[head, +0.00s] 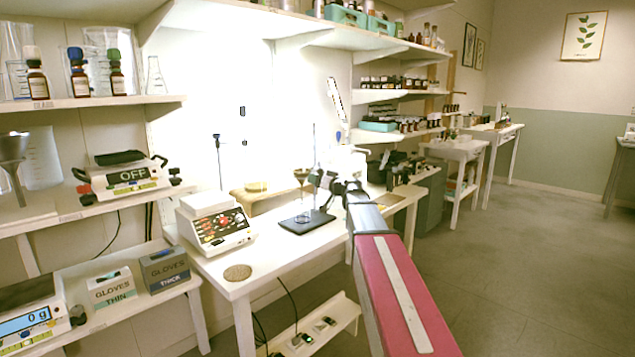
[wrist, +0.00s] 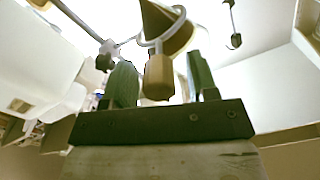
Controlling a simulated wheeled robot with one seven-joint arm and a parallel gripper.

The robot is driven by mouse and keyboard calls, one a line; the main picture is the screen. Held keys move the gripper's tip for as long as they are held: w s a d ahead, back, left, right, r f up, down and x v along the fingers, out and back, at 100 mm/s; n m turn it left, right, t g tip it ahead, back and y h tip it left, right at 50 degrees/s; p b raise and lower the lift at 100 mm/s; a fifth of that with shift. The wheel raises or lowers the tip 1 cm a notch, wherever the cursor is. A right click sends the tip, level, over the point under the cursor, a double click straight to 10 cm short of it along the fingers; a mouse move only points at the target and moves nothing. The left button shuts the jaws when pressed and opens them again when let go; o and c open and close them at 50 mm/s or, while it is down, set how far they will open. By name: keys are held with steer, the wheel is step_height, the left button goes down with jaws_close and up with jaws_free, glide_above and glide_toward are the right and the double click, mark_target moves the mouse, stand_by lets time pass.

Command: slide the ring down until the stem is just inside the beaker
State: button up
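A brown funnel (head: 301,173) sits in a ring on the thin rod (head: 314,150) of a stand, above the stand's dark base (head: 307,226). A small clear beaker (head: 303,217) appears to stand on that base, below the funnel; the stem's end looks above it. In the wrist view the funnel cone (wrist: 163,27) shows within the metal ring (wrist: 150,42), with a clamp (wrist: 105,57) to its left. A tan handle (wrist: 158,78) on the ring lies between the green fingers of my gripper (wrist: 161,80). Gaps show on both sides, so the gripper looks open around it.
A white device with a red and black panel (head: 215,222) stands left of the stand on the white table (head: 265,262). A round cork mat (head: 237,272) lies near the front. Shelves with bottles (head: 36,78) are at left and behind.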

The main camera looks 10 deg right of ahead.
steer(key=shift+s, duration=0.1)
steer(key=v, duration=1)
steer(key=shift+s+d, duration=0.2)
steer(key=shift+s, duration=0.05)
steer(key=s+a+f+g+h, duration=0.1)
steer(key=s+a+f+g, duration=0.25)
steer(key=f, duration=0.45)
steer(key=s+a+f+g+h, duration=0.1)
steer(key=s+a+f+g, duration=0.1)
steer(key=s+f, duration=0.45)
steer(key=s+a+f+g+h, duration=0.1)
steer(key=s+a+f+g, duration=0.15)
steer(key=f, duration=0.65)
steer(key=s+d+f+m+g+h, duration=0.1)
steer(key=s+f+g+h, duration=0.5)
steer(key=s+f, duration=0.8)
steer(key=shift+s+d+f+m+g+h, duration=0.15)
steer(key=shift+s+f+m+g+h, duration=0.2)
steer(key=shift+s+m+h, duration=0.5)
